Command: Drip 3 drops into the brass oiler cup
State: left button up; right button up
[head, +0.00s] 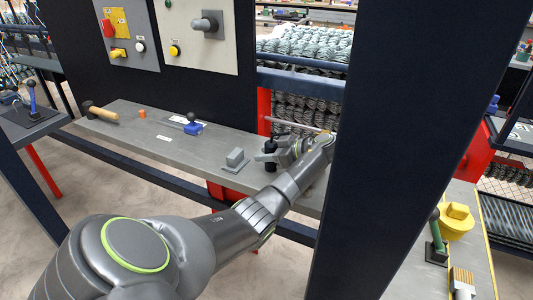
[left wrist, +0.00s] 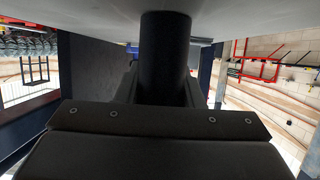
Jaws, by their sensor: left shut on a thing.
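My left gripper (head: 274,153) is at the right part of the grey bench, with its arm reaching in from the lower left. It is shut on a dark upright cylinder (head: 270,149), which looks like a black bottle. In the left wrist view the dark cylinder (left wrist: 165,60) stands between my fingers, and a pale surface fills the top edge. The cylinder's tip cannot be made out. I cannot pick out the brass oiler cup or any drops; my wrist and the dark post hide part of the bench. My right gripper is not in view.
The grey bench (head: 160,142) carries a wood-handled tool (head: 101,113), a small orange cylinder (head: 142,114), a blue clamp-like part (head: 193,128) and a grey block (head: 235,160). A wide dark post (head: 400,130) stands right of my arm. A yellow container (head: 456,222) sits on the right-hand bench.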

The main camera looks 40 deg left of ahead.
pick_arm(q)
jog(key=shift+f, duration=0.1)
jog(key=o, duration=1.1)
jog(key=shift+d, duration=0.1)
jog(key=b+v, duration=0.2)
jog(key=v, duration=0.2)
jog(key=shift+w+d+f, duration=0.1)
jog(key=shift+w+f, duration=0.05)
jog(key=shift+w+d+r+p, duration=0.35)
jog(key=shift+d+r+p, duration=0.15)
jog(key=shift+d+r, duration=0.4)
jog(key=shift+d, duration=0.35)
jog(key=shift+w+p, duration=0.1)
jog(key=shift+p, duration=0.2)
